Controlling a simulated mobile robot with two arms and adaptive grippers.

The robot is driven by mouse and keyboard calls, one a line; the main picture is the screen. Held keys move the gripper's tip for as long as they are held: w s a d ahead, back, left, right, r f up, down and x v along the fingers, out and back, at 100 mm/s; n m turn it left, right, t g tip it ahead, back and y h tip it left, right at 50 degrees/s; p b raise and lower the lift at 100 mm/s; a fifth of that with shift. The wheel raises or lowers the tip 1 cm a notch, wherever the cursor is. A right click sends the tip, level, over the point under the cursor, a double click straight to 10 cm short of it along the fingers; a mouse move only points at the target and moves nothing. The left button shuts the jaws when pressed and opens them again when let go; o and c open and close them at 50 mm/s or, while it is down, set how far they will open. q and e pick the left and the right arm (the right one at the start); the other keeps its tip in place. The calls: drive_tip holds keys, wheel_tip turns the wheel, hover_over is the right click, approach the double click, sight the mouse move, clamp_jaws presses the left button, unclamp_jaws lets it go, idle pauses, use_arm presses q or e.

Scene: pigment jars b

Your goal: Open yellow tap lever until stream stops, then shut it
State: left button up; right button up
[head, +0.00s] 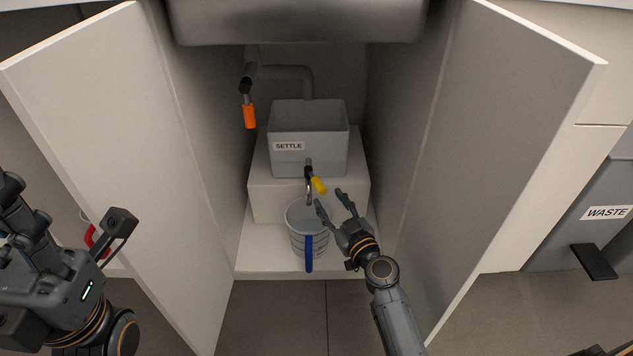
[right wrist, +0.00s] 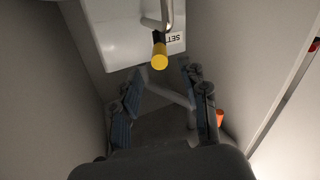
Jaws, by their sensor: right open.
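The yellow tap lever (head: 319,186) sits on a small metal tap (head: 308,170) at the front of the grey SETTLE tank (head: 335,150). It points down and slightly right. In the right wrist view the yellow lever (right wrist: 159,58) is beyond the fingers, near the upside-down label. My right gripper (head: 330,198) is open and empty, its fingertips just below and right of the lever, apart from it. A clear jug (head: 296,222) with a blue handle (head: 309,252) stands below the spout. I cannot make out a stream. My left gripper (head: 118,226) is at the far left, its opening unclear.
An orange lever (head: 249,116) hangs from the pipe at upper left. The tank stands on a white step (head: 262,198) inside the cabinet. Open doors stand at left (head: 110,130) and right (head: 500,130). A WASTE bin (head: 570,235) is at far right.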

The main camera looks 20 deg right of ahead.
sight(315, 181)
drive_tip(key=w, duration=0.5)
drive_tip(key=w+a+b, duration=0.1)
drive_tip(key=w, duration=0.2)
drive_tip(key=shift+w+a, duration=0.1)
clamp_jaws()
